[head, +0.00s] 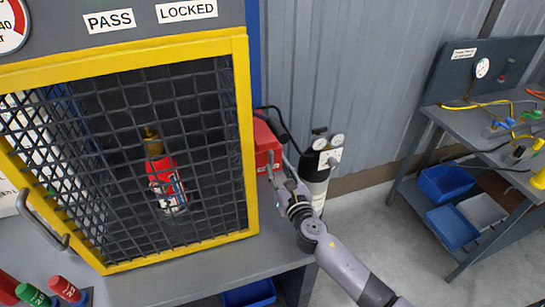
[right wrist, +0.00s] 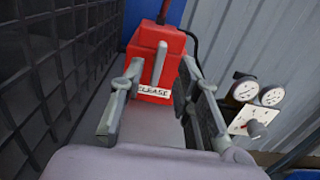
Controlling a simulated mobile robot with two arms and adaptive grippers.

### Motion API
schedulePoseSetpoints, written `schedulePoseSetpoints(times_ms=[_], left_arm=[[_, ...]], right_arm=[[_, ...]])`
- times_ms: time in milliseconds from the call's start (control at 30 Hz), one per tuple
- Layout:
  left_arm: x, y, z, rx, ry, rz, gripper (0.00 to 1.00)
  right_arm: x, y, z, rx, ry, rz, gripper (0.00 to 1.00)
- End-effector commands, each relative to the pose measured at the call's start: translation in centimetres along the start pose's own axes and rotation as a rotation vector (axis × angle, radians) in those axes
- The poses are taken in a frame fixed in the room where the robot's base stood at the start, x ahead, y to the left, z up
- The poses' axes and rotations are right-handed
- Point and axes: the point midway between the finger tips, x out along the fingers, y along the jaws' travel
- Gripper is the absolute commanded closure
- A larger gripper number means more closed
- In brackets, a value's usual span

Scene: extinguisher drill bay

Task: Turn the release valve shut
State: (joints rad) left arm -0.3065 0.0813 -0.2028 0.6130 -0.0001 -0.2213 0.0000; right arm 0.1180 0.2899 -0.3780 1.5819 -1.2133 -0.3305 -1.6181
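The release valve is a red box (head: 264,144) on the right side of the yellow-framed cage. It also shows in the right wrist view (right wrist: 155,58), with a grey lever (right wrist: 160,63) standing upright on its face and a white label, partly hidden, reading "ELEASE". My right gripper (right wrist: 163,95) is open, with one finger to each side of the lever and a gap on both sides. In the head view the right gripper (head: 280,172) is just in front of the box and partly hides it. My left gripper is not in view.
The cage (head: 240,120) with a red extinguisher (head: 167,185) inside stands close to the left. A black cylinder with gauges (head: 318,170) stands close behind the right arm. A workbench (head: 500,125) with hoses and blue bins is at the right. Floor between is clear.

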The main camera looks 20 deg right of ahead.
Motion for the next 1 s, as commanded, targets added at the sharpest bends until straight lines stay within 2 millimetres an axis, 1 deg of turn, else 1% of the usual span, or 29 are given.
schedulePoseSetpoints(times_ms=[33,100,200,333,500,700,1000], left_arm=[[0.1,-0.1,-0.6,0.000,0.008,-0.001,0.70],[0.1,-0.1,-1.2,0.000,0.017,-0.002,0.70],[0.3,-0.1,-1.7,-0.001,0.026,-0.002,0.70],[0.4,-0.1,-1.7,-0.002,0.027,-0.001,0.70],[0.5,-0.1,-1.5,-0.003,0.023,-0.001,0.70],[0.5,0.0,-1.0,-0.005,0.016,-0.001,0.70],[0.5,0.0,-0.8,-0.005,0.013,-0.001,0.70]], right_arm=[[1.2,0.0,0.1,0.000,-0.002,-0.002,0.70],[2.4,0.0,0.0,0.000,-0.001,-0.001,0.70],[3.9,0.0,-0.1,0.001,-0.001,-0.002,0.70],[5.1,0.0,0.0,0.000,-0.001,-0.001,0.70],[5.6,-0.1,-0.1,-0.001,0.000,-0.001,0.70],[5.5,0.0,0.0,-0.001,0.000,-0.001,0.70],[5.5,0.0,0.0,0.000,0.000,-0.001,0.90]])
